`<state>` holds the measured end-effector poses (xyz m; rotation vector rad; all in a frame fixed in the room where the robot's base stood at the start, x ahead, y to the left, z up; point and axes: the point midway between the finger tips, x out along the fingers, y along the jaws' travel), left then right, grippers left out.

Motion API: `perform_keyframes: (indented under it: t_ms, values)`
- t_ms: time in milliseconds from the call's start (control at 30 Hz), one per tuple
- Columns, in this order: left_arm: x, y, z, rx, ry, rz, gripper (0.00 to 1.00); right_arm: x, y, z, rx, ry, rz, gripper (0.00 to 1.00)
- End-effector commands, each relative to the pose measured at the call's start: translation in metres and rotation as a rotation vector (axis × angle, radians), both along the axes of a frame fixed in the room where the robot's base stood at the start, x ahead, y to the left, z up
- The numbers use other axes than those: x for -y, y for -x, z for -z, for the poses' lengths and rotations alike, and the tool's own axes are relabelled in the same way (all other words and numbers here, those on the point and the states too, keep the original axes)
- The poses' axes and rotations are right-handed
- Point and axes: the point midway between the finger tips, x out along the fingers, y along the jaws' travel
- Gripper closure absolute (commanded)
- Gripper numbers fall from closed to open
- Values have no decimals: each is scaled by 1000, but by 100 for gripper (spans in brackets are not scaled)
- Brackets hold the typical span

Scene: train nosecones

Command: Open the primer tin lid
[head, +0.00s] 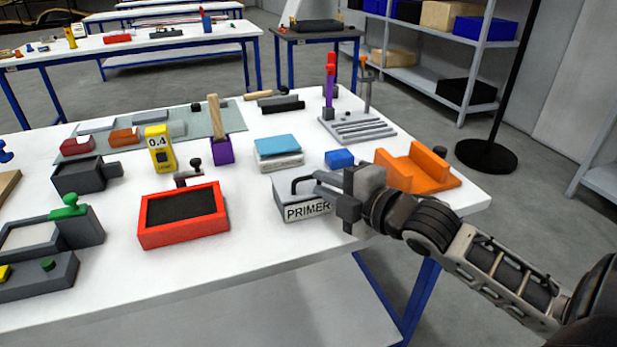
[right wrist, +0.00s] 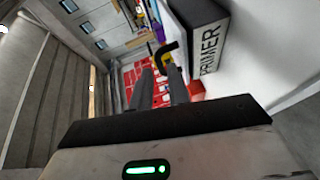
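The primer tin (head: 290,205) is a grey box with a white "PRIMER" label, near the front right of the white table. A dark bent lid handle (head: 303,181) rises from its top. My right gripper (head: 328,190) reaches in from the right at the tin's right side, level with its top. In the right wrist view the tin (right wrist: 195,12) is at upper right, and the handle's hooked end (right wrist: 162,51) sits between my fingertips, which are closed to a narrow gap around it. The lid looks seated on the tin. My left gripper is out of view.
An orange cradle (head: 415,168) stands right of the gripper, with a small blue block (head: 339,158) behind. A blue-topped stack (head: 278,152) is behind the tin. A red tray (head: 183,216) is to its left. The table's front strip is clear.

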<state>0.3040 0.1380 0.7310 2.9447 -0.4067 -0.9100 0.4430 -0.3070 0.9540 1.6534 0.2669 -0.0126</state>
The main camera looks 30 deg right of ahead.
Motion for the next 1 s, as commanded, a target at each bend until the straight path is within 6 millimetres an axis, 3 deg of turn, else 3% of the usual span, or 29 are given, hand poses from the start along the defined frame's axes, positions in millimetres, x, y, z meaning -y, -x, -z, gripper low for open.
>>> perform_keyframes:
  t_ms: [200, 400, 700, 800, 1000]
  values:
    - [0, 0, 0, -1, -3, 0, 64, -5, -31, 5, 1, -4, 3, 83]
    - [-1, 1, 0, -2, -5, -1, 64, -7, -44, 8, 0, -3, 1, 83]
    - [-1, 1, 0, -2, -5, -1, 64, -8, -46, 9, -1, -2, 0, 83]
    - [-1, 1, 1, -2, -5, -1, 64, -8, -46, 9, -1, -2, 0, 100]
    - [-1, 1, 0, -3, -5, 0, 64, -8, -47, 8, -2, -2, -1, 100]
